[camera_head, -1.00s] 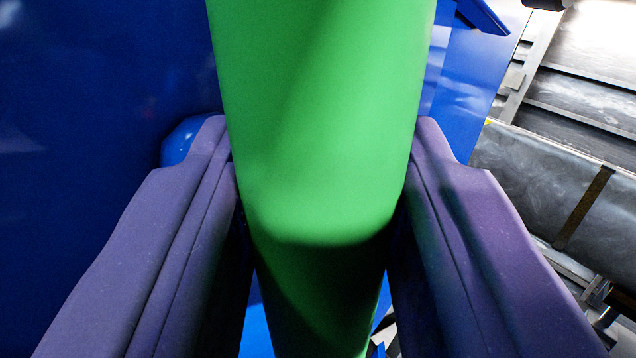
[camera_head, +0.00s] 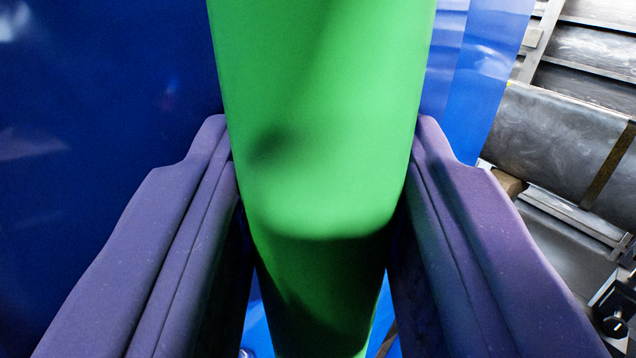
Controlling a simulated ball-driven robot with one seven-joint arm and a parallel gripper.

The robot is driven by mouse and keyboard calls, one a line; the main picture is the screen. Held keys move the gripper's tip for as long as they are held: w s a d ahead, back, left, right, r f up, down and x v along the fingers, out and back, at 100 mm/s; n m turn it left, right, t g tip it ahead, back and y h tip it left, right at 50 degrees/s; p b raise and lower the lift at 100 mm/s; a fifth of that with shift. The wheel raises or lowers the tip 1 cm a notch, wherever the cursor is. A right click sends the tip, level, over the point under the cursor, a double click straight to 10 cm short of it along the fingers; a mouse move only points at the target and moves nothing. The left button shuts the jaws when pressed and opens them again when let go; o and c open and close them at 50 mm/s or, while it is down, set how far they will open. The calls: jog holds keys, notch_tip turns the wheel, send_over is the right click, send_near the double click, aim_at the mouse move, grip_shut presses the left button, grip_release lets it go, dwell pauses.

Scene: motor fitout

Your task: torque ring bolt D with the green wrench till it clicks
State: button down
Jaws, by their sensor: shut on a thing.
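The green wrench (camera_head: 320,130) fills the middle of the view as a thick, smooth green handle running from the top edge to the bottom edge. My gripper (camera_head: 321,150) has one purple-grey finger on each side of the handle and is shut on it. The lower part of the handle lies in shadow. The wrench's working end is not visible. Ring bolt D is not recognisable in this view, so I cannot tell whether the wrench touches it.
A large glossy blue surface (camera_head: 90,90) fills the left, and a blue panel (camera_head: 475,75) stands behind the handle on the right. A grey metal cylinder (camera_head: 550,140) with a dark band lies at the right. Dark fittings (camera_head: 612,310) show at the lower right.

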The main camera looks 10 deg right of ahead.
jog(key=shift+s+a+f+m+g+h, duration=0.1)
jog(key=shift+s+a+m+g+h, duration=0.1)
jog(key=shift+s+a+m, duration=0.25)
jog(key=shift+s+a+m+g+h, duration=0.1)
jog(key=shift+s+a+m+g, duration=0.1)
jog(key=shift+a+m, duration=0.25)
jog(key=shift+a, duration=0.15)
jog(key=shift+s+a+f+m+g+p, duration=0.1)
jog(key=shift+s+a+m+g+p, duration=0.5)
jog(key=shift+a, duration=0.25)
jog(key=shift+b, duration=0.3)
